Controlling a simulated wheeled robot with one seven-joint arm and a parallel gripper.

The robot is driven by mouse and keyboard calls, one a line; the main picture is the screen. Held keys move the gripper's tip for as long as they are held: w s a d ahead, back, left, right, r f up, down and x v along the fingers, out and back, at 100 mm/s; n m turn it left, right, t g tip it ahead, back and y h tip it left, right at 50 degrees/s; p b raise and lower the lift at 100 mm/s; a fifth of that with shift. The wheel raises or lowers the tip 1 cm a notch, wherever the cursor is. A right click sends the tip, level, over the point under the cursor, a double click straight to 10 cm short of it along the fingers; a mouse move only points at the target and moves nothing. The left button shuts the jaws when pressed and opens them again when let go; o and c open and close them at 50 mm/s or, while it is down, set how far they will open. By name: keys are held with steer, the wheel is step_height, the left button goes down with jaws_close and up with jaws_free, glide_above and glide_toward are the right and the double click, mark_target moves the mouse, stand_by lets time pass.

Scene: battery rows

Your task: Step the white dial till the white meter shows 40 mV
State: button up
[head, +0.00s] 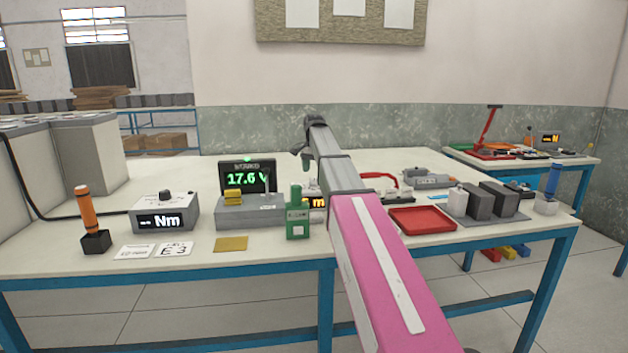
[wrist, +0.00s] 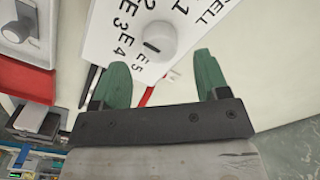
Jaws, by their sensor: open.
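The white dial (wrist: 162,38) is a round knob with a short dark mark, on a white panel (wrist: 105,22) lettered CELL, 1, E3, E4 and E5. My gripper (wrist: 160,60) is open, its green fingers apart with the dial just beyond and between their tips. They do not clearly touch it. In the head view my gripper (head: 302,158) is over the back of the bench, and the dial is hidden there. A small display with an orange "m" (head: 318,203) is mostly hidden by a green box and my arm. I cannot read its value or tell whether it is the white meter.
A light box reading Nm (head: 150,212), a screen reading 17.6 V (head: 247,166), a green box (head: 297,222), a red tray (head: 422,220) and dark blocks (head: 480,204) stand on the bench. An orange-handled tool (head: 87,210) stands left. The bench's back left is clear.

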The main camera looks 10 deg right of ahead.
mark_target(314, 178)
steer(key=shift+f, duration=2.15)
steer(key=c, duration=0.9)
